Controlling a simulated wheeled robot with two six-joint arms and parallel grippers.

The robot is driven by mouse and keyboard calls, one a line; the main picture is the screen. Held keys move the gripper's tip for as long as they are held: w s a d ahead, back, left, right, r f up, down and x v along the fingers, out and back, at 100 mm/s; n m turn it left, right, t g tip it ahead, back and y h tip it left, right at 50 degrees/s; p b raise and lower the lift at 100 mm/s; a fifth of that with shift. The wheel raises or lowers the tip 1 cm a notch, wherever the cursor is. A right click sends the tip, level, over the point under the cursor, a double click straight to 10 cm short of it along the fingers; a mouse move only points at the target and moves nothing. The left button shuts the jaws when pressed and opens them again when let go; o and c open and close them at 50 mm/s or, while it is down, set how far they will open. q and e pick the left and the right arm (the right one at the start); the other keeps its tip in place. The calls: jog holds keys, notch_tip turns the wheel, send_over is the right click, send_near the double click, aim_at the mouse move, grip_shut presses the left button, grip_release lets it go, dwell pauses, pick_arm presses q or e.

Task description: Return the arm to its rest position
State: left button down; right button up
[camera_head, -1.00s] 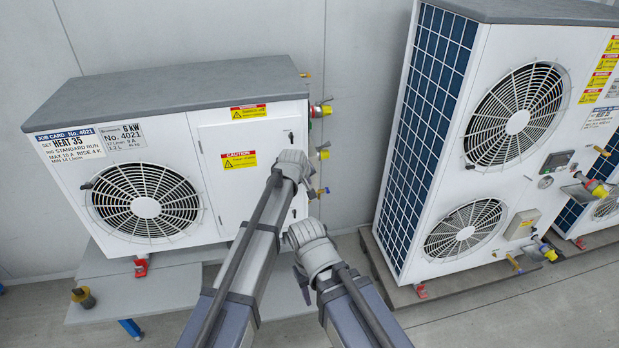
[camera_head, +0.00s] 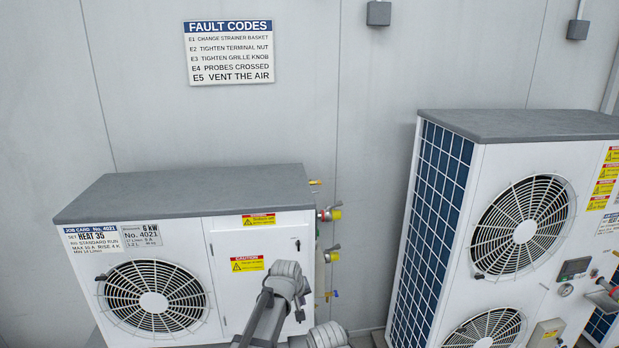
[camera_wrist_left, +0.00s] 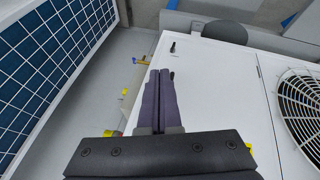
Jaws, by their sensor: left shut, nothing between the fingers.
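My left gripper (camera_wrist_left: 160,76) shows in the left wrist view with its two dark purple fingers side by side, shut and empty. It is in front of the white panel (camera_wrist_left: 213,82) of the left outdoor unit, and I cannot tell the exact gap. In the head view my left arm comes up from the bottom edge, with its grey joint in front of the left unit's door (camera_head: 235,285). The left fingers are not clear there. Only a grey joint of my other arm shows at the bottom edge; the right gripper is out of sight.
A taller two-fan unit (camera_head: 520,125) with a blue grille stands to the right. A fault code sign (camera_head: 229,53) hangs on the wall. A floor gap separates the units.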

pick_arm(q)
jog(key=s+a+f+m+g+y, duration=0.1)
jog(key=s+a, duration=0.4)
jog(key=s, duration=0.3)
jog(key=s+a+f+m+g, duration=0.1)
jog(key=s+a+g, duration=0.1)
jog(key=s+a, duration=0.45)
jog(key=s+a+f+m+g+y, duration=0.1)
jog(key=s+a, duration=0.2)
jog(key=s, duration=0.6)
jog(key=s+d+f+m+g+b, duration=0.1)
jog(key=s+d+m, duration=0.3)
jog(key=d, duration=0.6)
jog(key=shift+s+d+f+g+y+b, duration=0.2)
jog(key=shift+s+f+g+y+b, duration=0.25)
jog(key=shift+s, duration=0.6)
jog(key=shift+r, duration=0.15)
